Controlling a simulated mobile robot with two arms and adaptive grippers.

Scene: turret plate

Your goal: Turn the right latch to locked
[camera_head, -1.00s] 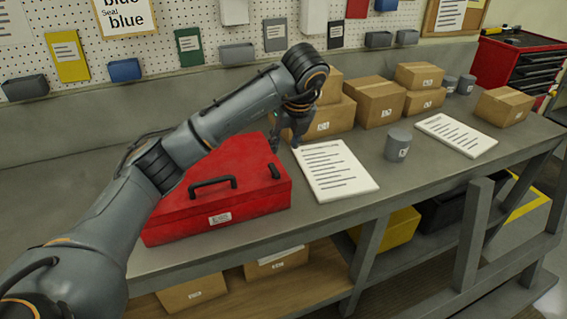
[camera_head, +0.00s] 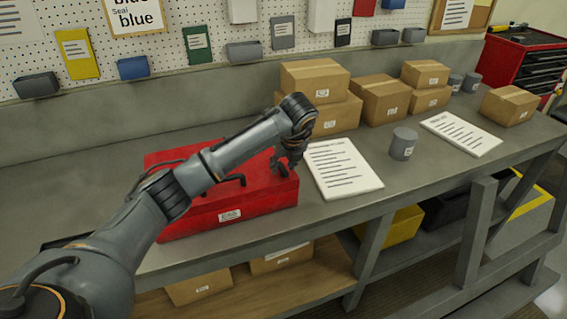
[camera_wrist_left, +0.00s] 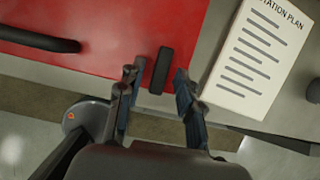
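The red case (camera_head: 262,200) lies on the grey workbench and is partly covered by my left arm in the head view. Its right latch (camera_wrist_left: 161,70), a short black bar, shows in the left wrist view near the right edge of the red lid (camera_wrist_left: 100,22). My left gripper (camera_head: 283,168) is low over the right end of the case. In the left wrist view the left gripper (camera_wrist_left: 155,77) is open, with one finger on each side of the latch and gaps visible. In the head view the gripper mostly hides the latch. My right gripper is not in view.
A black handle (camera_wrist_left: 38,38) stands on the lid left of the latch. A printed sheet (camera_head: 342,168) lies right of the case. A grey canister (camera_head: 402,144) and several cardboard boxes (camera_head: 335,115) stand farther right and back.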

